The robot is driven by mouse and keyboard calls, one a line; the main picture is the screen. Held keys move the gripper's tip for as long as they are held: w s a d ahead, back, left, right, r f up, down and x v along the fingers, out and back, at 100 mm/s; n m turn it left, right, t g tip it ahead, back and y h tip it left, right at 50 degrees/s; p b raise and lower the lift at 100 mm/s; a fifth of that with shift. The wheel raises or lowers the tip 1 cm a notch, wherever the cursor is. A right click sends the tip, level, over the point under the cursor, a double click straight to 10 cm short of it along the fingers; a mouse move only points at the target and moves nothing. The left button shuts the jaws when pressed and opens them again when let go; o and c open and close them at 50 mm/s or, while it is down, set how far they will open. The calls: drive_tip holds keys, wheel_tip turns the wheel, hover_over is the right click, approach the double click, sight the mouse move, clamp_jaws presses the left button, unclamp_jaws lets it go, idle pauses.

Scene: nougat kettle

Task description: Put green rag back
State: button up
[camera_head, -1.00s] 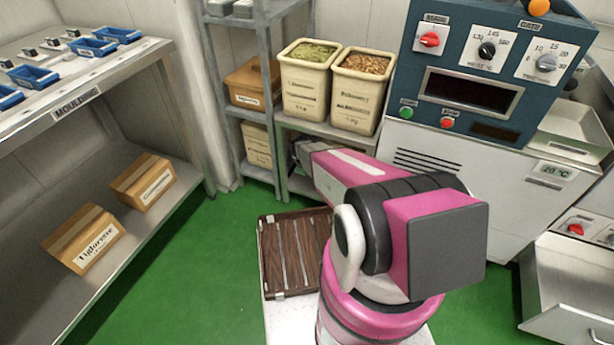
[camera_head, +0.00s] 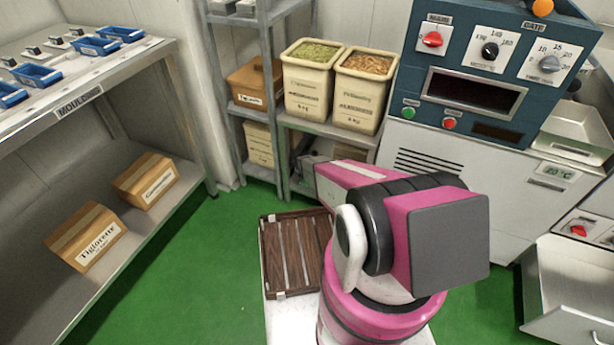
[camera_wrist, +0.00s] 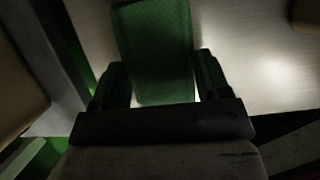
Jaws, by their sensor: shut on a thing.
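In the wrist view, my gripper (camera_wrist: 162,85) is shut on the green rag (camera_wrist: 155,45). The rag stands between the two dark fingers and reaches past them toward the top of the picture. The view is dim, and I cannot tell whether the rag touches the pale surface (camera_wrist: 235,45) behind it. In the head view, my pink and white arm reaches toward the low part of the shelf rack (camera_head: 290,150). My gripper and the rag are hidden there behind the arm.
Two cream bins (camera_head: 309,92) stand on the rack above the arm. The machine with a blue panel (camera_head: 470,85) is to the right. A shelf with cartons (camera_head: 88,238) is at left. A brown slatted tray (camera_head: 290,285) lies beside my arm. Green floor (camera_head: 205,270) is clear at left.

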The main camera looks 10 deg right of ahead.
drive_tip(key=shift+f, duration=0.15)
drive_tip(key=o, duration=0.8)
drive_tip(key=v, duration=1.2)
drive_tip(key=shift+s, duration=0.1)
